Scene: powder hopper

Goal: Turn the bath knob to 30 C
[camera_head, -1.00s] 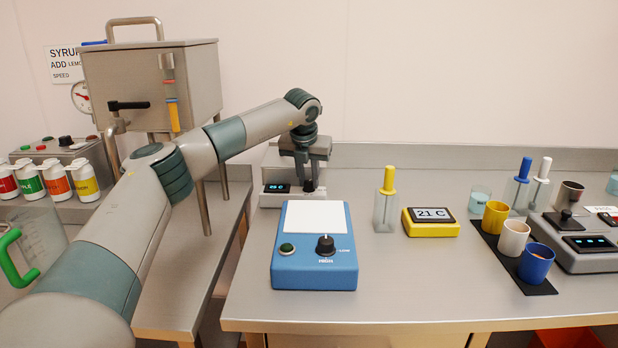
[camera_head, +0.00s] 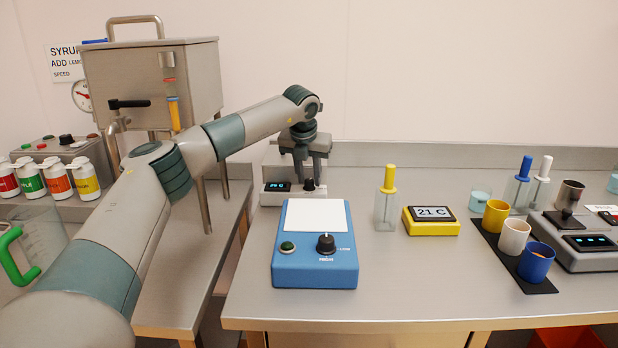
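The bath is a grey box (camera_head: 271,199) at the back left of the table, with a small dark display (camera_head: 277,187) whose cyan digits are too small to read surely. Its black knob (camera_head: 309,185) is on the front, right of the display. My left gripper (camera_head: 309,177) points down at the knob. Its two fingers stand apart, one on each side above the knob, with a gap between them; I cannot tell whether they touch it. The gripper hides part of the bath's top. A yellow meter (camera_head: 431,228) reads 21 C. My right gripper is not in view.
A blue device (camera_head: 315,271) with a white plate and black knob stands in front of the bath. A yellow-topped bottle (camera_head: 386,205) stands to its right. Cups on a black mat (camera_head: 486,246) stand further right. The table's front middle is clear.

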